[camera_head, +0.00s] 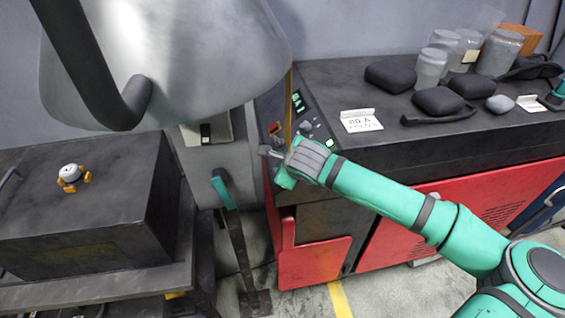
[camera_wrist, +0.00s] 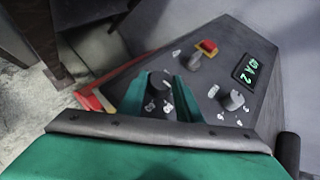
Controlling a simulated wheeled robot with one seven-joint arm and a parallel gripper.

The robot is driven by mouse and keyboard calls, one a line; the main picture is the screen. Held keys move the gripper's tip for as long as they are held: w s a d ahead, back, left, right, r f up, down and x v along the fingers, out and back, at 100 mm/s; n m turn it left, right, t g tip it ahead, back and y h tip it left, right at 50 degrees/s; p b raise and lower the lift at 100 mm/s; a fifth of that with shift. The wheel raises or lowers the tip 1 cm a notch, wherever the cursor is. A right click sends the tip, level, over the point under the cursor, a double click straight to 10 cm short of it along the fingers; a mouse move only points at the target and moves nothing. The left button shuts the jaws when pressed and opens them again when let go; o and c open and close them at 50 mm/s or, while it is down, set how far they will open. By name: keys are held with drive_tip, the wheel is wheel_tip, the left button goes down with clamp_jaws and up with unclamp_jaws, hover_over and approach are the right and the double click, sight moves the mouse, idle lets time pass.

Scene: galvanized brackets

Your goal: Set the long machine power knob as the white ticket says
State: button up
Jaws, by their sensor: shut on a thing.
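The white ticket (camera_head: 360,121) stands on the dark bench top right of the control panel (camera_head: 314,128). Its large print looks like "80 A", though the first character is unclear. In the wrist view my gripper (camera_wrist: 161,97) is over the panel (camera_wrist: 222,132), its green fingers on both sides of a dark knob (camera_wrist: 160,82) and shut on it. Pale marks lie around this knob; its exact setting is unreadable. A small display (camera_wrist: 250,69) glows green, its characters turned and hard to read. In the head view my gripper (camera_head: 279,166) hides this knob.
Another knob (camera_wrist: 194,61), a grey knob (camera_wrist: 233,100) and a red button on yellow (camera_wrist: 207,47) are close by on the panel. Jars (camera_head: 431,67) and dark pouches (camera_head: 438,101) stand on the bench. A lever with a green grip (camera_head: 225,190) rises left of the machine.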

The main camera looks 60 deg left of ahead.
drive_tip(key=shift+d, duration=0.1)
drive_tip(key=o, duration=1)
drive_tip(key=shift+w, duration=0.1)
drive_tip(key=shift+o, duration=0.2)
drive_tip(key=v, duration=1)
drive_tip(key=shift+d+r, duration=0.25)
